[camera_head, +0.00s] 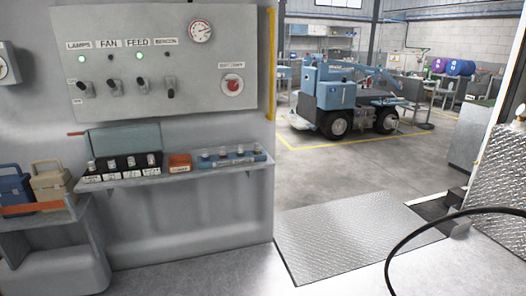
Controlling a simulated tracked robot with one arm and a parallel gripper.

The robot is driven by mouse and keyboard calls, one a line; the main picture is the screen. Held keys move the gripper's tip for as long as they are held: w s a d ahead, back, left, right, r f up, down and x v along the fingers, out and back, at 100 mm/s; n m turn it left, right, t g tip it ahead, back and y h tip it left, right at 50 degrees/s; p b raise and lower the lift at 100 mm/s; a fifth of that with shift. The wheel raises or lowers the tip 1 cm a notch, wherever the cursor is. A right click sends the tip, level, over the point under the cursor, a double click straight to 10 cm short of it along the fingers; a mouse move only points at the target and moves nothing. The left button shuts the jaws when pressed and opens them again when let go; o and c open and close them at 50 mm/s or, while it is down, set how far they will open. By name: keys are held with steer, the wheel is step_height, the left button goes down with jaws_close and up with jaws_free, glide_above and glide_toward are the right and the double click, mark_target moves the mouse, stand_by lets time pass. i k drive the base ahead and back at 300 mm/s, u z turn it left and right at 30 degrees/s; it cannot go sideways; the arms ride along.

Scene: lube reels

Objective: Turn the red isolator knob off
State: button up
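The red isolator knob (232,85) sits on a pale round plate at the right of the grey wall panel (205,50), under a small label too small to read surely. Its exact turn position is too small to tell. The panel also carries toggle switches labelled LAMPS, FAN, FEED and BEACON. The LAMPS light (81,59) and FEED light (140,56) glow green; the FAN and BEACON lights are dark. A round gauge (200,31) is at the top. My gripper is not in view.
A shelf (180,177) below the panel juts out with small bottles and boxes. A side bench (40,221) at left holds blue and tan cases. A doorway opens at right, with a metal floor plate (355,232), a black cable (425,225) and a blue vehicle (345,98) beyond.

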mark_target(232, 84)
steer(key=z, duration=0.05)
steer(key=i, duration=1)
steer(key=u, duration=0.1)
